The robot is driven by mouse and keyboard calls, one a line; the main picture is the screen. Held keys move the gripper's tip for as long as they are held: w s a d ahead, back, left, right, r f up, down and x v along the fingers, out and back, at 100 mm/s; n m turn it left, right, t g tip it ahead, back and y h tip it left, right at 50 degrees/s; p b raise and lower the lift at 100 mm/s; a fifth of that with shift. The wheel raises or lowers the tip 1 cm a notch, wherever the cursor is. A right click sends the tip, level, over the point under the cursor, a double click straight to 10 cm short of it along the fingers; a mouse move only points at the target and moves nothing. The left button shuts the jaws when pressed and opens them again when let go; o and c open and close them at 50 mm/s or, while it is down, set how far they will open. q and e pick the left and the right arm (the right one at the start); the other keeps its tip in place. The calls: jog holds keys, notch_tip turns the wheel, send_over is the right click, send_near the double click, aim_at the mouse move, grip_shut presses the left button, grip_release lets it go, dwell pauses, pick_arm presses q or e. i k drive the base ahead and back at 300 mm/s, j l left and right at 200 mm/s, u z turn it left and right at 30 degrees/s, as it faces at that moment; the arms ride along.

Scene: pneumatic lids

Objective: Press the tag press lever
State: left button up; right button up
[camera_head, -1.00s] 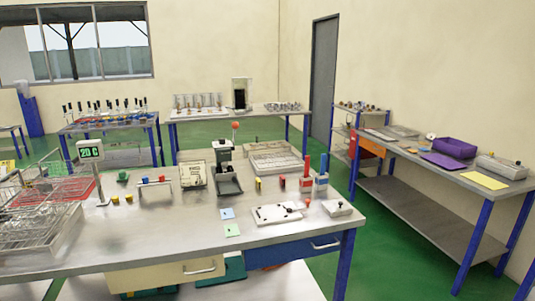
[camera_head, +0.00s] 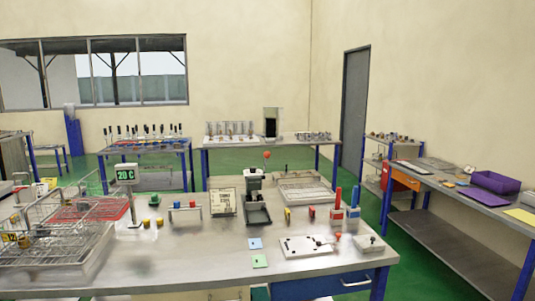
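The tag press (camera_head: 256,197) appears to be the dark and grey upright device near the middle of the near workbench. Its lever rises from the top and ends in a red-orange ball knob (camera_head: 267,154). A dark tray-like part (camera_head: 258,215) sits at its front. The lever stands up, and nothing touches it. Neither of my grippers shows in the head view.
The near workbench (camera_head: 190,262) has clear steel at its front left. Wire baskets (camera_head: 60,240) fill its left end. A sign (camera_head: 223,202) stands left of the press, and a white plate (camera_head: 306,246) lies to the right. A side bench (camera_head: 455,187) stands at right.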

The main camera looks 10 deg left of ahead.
aim_at(266, 155)
jog(key=i+j+z, duration=0.1)
jog(key=z, duration=0.25)
jog(key=j+z, duration=0.4)
jog(key=i+j+z, duration=0.1)
jog(key=z, duration=0.25)
jog(key=j+z, duration=0.15)
jog(key=j, duration=0.95)
jog(key=j+z, duration=0.2)
jog(key=j, duration=0.85)
jog(key=k, duration=0.05)
